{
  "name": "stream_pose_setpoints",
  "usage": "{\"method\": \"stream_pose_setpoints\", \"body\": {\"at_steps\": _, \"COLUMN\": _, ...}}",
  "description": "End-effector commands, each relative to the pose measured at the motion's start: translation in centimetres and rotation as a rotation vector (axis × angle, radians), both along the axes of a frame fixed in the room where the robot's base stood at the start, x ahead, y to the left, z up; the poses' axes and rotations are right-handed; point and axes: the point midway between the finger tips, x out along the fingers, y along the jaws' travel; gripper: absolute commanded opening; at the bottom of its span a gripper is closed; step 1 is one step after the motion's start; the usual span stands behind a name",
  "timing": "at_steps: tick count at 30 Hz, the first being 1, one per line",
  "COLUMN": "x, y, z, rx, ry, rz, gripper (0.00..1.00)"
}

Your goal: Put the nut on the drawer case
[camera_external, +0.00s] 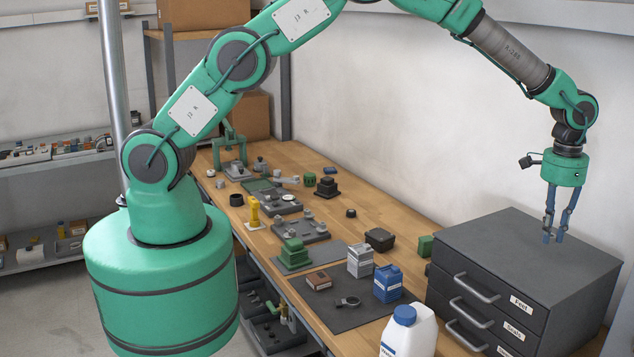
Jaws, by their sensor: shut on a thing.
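The drawer case (500,237) is a dark grey box with a flat top and labelled drawers with grey handles, at the right end of the bench. My gripper (553,238) points down over the right part of its top. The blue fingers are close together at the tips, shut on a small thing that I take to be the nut. The nut is too small and too hidden between the fingertips to make out. The tips are at or just above the top surface; I cannot tell whether they touch it.
The case top is otherwise clear. On the wooden bench (375,205) to the left stand a white bottle (409,333) with a blue cap, a blue container (388,284), a grey container (360,260), a black box (380,239) and several small parts. A wall rises behind.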

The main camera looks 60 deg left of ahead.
Motion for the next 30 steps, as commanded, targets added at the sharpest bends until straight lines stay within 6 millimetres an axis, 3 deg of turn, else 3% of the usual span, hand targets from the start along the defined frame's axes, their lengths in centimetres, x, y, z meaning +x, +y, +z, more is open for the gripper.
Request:
{"method": "stream_pose_setpoints", "body": {"at_steps": 13, "x": 4.1, "y": -2.3, "z": -0.4, "rx": 0.0, "ry": -0.001, "rz": 0.0, "gripper": 0.0}}
{"method": "stream_pose_setpoints", "body": {"at_steps": 30, "x": 4.6, "y": -2.6, "z": -0.8, "rx": 0.0, "ry": 0.001, "rz": 0.0, "gripper": 0.0}}
